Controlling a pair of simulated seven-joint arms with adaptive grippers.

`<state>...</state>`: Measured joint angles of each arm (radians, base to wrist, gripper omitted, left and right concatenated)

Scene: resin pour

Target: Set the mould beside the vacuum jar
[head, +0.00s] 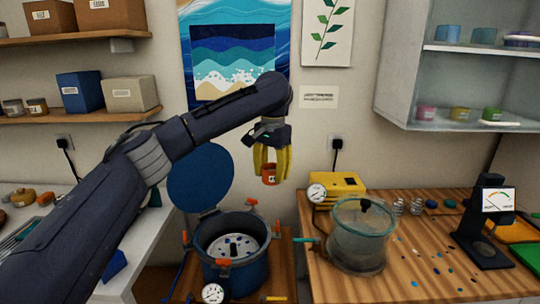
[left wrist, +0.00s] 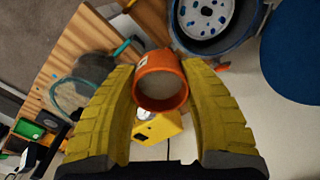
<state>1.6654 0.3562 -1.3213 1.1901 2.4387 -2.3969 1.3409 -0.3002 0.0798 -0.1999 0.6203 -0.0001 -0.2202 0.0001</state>
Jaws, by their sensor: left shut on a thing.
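My left gripper (head: 272,168), with yellow fingers, is shut on a small orange cup-shaped mould (head: 270,175). It holds the mould in the air, above and to the right of the blue pot. In the left wrist view the mould (left wrist: 162,88) sits between the two fingers, its round opening facing the camera and a pale label on its side. The vacuum jar (head: 358,240), a clear vessel with a teal rim and a dark knob, stands on the wooden bench to the right. It also shows in the left wrist view (left wrist: 78,90), partly behind a finger. My right gripper is not in view.
The blue pot (head: 232,262) stands open with orange clamps and a gauge, its lid (head: 201,177) raised. A yellow pump (head: 338,186) is behind the jar. A dark gauge stand (head: 484,225) stands far right. Bench (head: 410,285) in front and right of the jar has small specks.

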